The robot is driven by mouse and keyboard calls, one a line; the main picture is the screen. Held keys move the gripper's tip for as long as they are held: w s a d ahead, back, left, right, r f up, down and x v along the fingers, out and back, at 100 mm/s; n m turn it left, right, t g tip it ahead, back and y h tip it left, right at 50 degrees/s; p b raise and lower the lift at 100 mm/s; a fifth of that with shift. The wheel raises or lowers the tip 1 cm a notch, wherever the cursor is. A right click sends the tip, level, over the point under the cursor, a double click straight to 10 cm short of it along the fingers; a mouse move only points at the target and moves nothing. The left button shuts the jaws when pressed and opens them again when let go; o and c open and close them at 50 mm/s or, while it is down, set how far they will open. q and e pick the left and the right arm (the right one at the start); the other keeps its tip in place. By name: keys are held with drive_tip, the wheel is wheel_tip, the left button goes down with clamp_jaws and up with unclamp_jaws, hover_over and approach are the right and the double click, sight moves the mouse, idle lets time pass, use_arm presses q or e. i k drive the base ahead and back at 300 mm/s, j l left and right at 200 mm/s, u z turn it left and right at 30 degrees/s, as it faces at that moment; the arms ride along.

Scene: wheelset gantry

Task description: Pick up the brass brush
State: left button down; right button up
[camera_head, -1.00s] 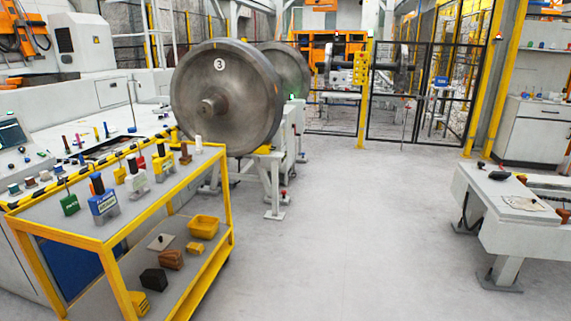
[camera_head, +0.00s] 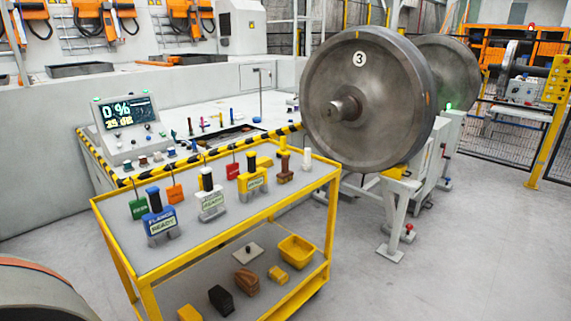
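A yellow-framed cart (camera_head: 235,233) with two shelves stands in front of me. On its top, near the far right end, is a small brown upright tool (camera_head: 285,166) with a wider base. On the lower shelf lies a brown, ridged block (camera_head: 247,281). Either brown thing could be the brass brush; I cannot tell which at this size. Neither of my grippers is in view.
The cart top also holds a blue gauge (camera_head: 160,222), a white gauge (camera_head: 211,198) and a yellow gauge (camera_head: 252,180). A yellow bin (camera_head: 297,251) and a black block (camera_head: 221,299) are below. A large steel wheel (camera_head: 365,95) stands behind.

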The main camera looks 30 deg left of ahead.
sight(284, 177)
drive_tip(key=i+l+u, duration=0.15)
drive_tip(key=i+u, duration=0.3)
drive_tip(key=i+l+u, duration=0.35)
drive_tip(key=i+u, duration=0.15)
drive_tip(key=i+l+u, duration=0.25)
drive_tip(key=u, duration=0.2)
drive_tip(key=i+l+u, duration=0.15)
drive_tip(key=l+u, duration=0.25)
drive_tip(key=i+l+u, duration=0.15)
drive_tip(key=l+u, duration=0.7)
drive_tip(key=i, duration=0.05)
